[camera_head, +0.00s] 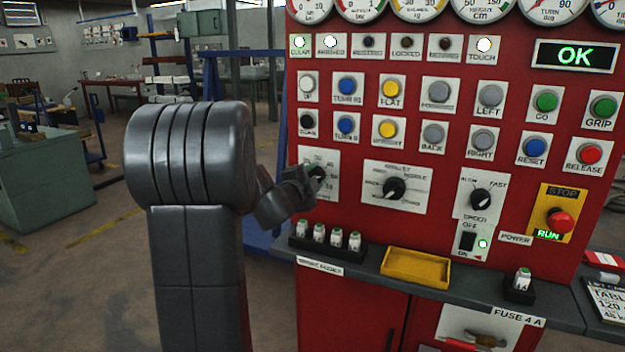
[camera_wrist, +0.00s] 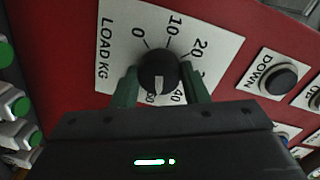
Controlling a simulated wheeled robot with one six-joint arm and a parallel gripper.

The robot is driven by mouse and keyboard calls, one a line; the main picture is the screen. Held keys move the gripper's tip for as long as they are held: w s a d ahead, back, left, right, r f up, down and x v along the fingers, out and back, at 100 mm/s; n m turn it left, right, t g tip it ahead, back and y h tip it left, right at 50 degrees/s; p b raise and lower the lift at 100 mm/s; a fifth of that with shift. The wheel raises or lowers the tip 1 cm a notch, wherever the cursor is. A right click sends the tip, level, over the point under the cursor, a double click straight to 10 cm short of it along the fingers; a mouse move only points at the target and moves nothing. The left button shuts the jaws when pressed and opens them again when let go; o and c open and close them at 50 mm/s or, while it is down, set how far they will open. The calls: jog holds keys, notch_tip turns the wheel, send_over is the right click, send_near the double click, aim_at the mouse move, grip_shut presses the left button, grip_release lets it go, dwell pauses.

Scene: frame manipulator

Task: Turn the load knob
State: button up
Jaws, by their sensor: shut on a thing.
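The load knob (camera_wrist: 157,66) is black and round, on a white plate marked LOAD KG (camera_wrist: 112,48) in the wrist view. My gripper (camera_wrist: 160,88) is shut on it, with one green finger on each side. The knob's white mark points down in the picture, toward the gap between 50 and 40. The 30 is hidden by a finger. In the head view the knob (camera_head: 317,172) is at the left of the red panel, partly covered by my gripper (camera_head: 309,184).
Another black knob (camera_head: 394,188) and the speed knob (camera_head: 481,200) are to the right. Rows of buttons (camera_head: 390,90) are above. A shelf below holds a fuse rack (camera_head: 317,246) and a yellow tray (camera_head: 415,268). A red stop button (camera_head: 560,222) is far right.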

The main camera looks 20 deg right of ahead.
jog(key=o, duration=1)
jog(key=shift+c, duration=0.2)
jog(key=v, duration=1.3)
jog(key=shift+s+a+p, duration=0.25)
jog(key=shift+a+p, duration=0.1)
jog(key=shift+p, duration=0.05)
jog(key=x, duration=1.3)
jog(key=shift+w+d+b, duration=0.25)
jog(key=shift+d+b, duration=0.1)
